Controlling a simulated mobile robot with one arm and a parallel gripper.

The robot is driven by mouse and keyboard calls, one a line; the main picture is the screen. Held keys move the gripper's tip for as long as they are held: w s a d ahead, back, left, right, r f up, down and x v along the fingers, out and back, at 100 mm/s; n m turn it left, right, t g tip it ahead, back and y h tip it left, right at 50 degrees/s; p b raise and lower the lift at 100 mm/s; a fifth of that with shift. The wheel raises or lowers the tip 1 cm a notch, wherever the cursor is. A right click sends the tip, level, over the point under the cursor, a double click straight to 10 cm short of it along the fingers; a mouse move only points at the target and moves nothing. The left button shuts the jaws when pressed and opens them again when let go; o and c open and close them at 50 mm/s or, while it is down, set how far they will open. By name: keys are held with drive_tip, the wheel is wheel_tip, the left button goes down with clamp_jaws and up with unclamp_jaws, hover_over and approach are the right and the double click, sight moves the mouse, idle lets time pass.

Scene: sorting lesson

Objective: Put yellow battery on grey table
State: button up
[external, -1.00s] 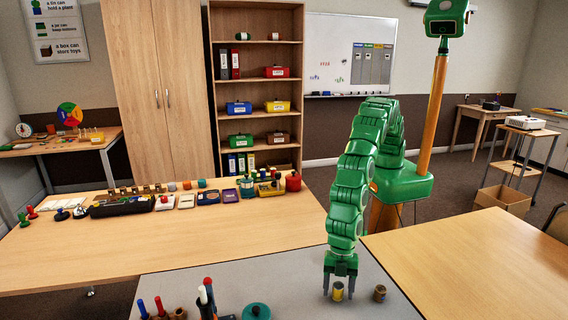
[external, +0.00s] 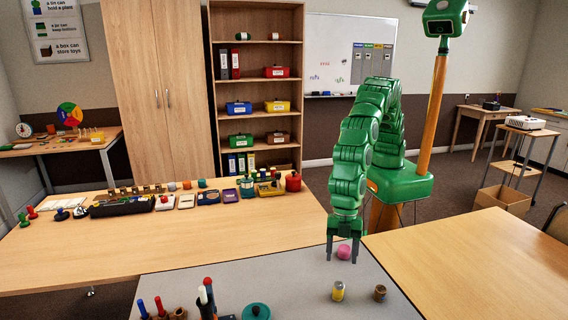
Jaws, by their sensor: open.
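The yellow battery (external: 338,291), a small cylinder with a paler top end, stands upright on the grey table (external: 290,272). My gripper (external: 342,254) is open and empty, its fingers pointing down, above and behind the battery and apart from it. A small pink object (external: 343,252) shows between or just behind the fingers; whether it lies on the table there I cannot tell for sure.
A brown cylinder (external: 380,293) stands just right of the battery. Markers (external: 205,292) in holders and a teal round lid (external: 256,311) are at the front left. Wooden tables adjoin behind and to the right. The grey surface left of the battery is clear.

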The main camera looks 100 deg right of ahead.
drive_tip(key=shift+r, duration=0.1)
drive_tip(key=s+d+r+m+h, duration=0.1)
drive_tip(key=s+d+r+m, duration=0.1)
drive_tip(key=d+r, duration=0.65)
drive_tip(key=s+d+r+m, duration=0.2)
drive_tip(key=d+r, duration=0.1)
drive_tip(key=d, duration=1.1)
drive_tip(key=s+d+r+m+h, duration=0.15)
drive_tip(key=d+r, duration=0.45)
drive_tip(key=d, duration=0.6)
drive_tip(key=s+d+r+m+g, duration=0.2)
drive_tip(key=s+d+r+m, duration=0.2)
drive_tip(key=s+d, duration=1.1)
drive_tip(key=s+d+m+g, duration=0.1)
drive_tip(key=s+d+m, duration=0.2)
drive_tip(key=s, duration=1.4)
drive_tip(key=d, duration=0.4)
drive_tip(key=shift+f, duration=0.2)
drive_tip(key=shift+o, duration=0.4)
drive_tip(key=shift+h, duration=0.25)
